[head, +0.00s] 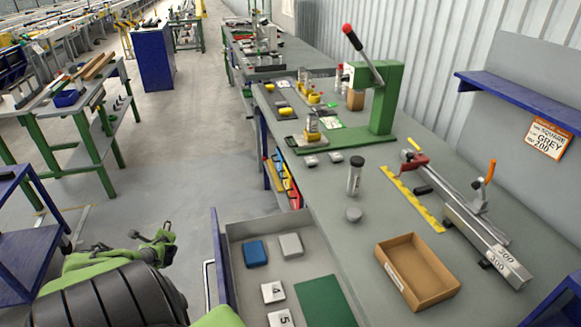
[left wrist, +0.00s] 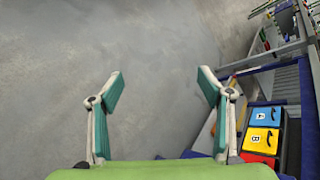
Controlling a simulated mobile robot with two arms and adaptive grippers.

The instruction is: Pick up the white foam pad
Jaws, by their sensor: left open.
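A pale grey-white square pad (head: 290,245) lies in the open drawer (head: 235,232), to the right of a blue square pad (head: 255,253). It is the closest match to a white foam pad. My left gripper (head: 154,238) is left of the drawer, apart from it, over the floor. In the left wrist view my left gripper (left wrist: 162,90) is open, with only bare floor between its fingers. The pads are not visible in the left wrist view. My right gripper is not in view.
The drawer also holds white tiles marked 4 (head: 273,292) and 5 (head: 281,318) and a green sheet (head: 322,300). A blue cart (head: 30,240) is at left.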

